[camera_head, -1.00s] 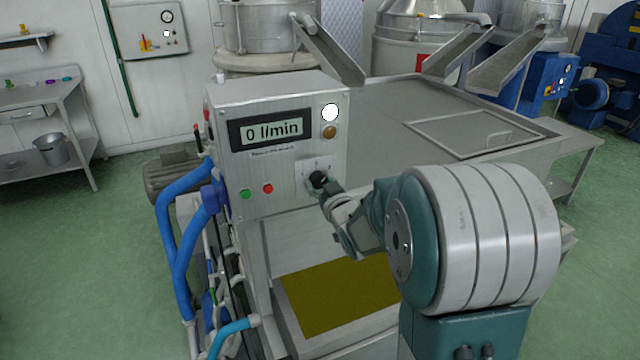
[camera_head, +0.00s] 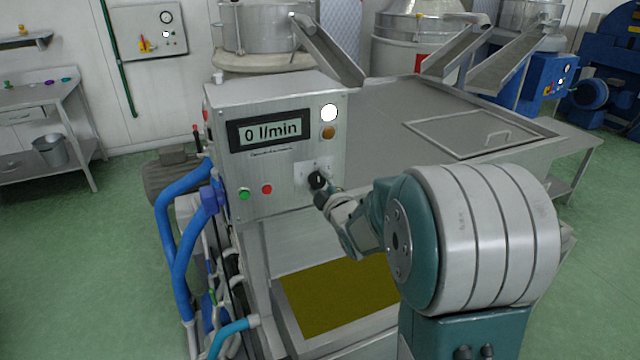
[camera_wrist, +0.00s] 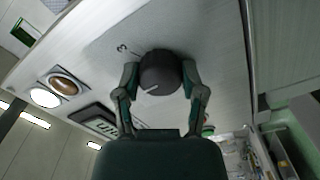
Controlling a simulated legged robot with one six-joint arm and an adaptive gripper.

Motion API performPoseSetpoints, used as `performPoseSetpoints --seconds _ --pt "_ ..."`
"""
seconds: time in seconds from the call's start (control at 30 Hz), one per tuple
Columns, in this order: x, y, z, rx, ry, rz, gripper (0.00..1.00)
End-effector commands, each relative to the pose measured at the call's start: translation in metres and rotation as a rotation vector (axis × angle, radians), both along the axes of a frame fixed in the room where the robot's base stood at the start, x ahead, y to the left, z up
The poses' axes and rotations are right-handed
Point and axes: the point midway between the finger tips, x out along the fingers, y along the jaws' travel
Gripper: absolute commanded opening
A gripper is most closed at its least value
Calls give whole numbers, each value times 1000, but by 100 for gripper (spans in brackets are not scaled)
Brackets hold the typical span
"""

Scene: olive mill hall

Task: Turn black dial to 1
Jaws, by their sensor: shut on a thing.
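The black dial (camera_head: 318,180) is on the front of the grey control box (camera_head: 290,110), low and to the right; it also shows in the wrist view (camera_wrist: 159,73). In the wrist view my gripper (camera_wrist: 160,80) has one finger on each side of the dial, shut on it. A white pointer line on the dial points to the lower left in that view. A small mark, perhaps a 3, shows beside it; the other scale marks are too small or hidden. The display (camera_head: 270,130) reads 0 l/min.
A green button (camera_head: 244,194) and a red button (camera_head: 267,189) sit left of the dial. A white lamp (camera_head: 330,112) and an amber one (camera_head: 329,132) are above it. Blue hoses (camera_head: 172,235) run along the box's left. An open tank (camera_head: 340,295) with olive-coloured content lies below.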

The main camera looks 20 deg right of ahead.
Motion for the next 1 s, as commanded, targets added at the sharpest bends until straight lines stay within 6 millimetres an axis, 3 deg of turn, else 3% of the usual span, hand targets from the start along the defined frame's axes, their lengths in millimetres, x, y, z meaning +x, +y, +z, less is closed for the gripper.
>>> performPoseSetpoints --seconds 0.6,1.0 --pt "0 2 -2 -579 4 6 6" --pt "0 3 -4 -852 7 8 6"
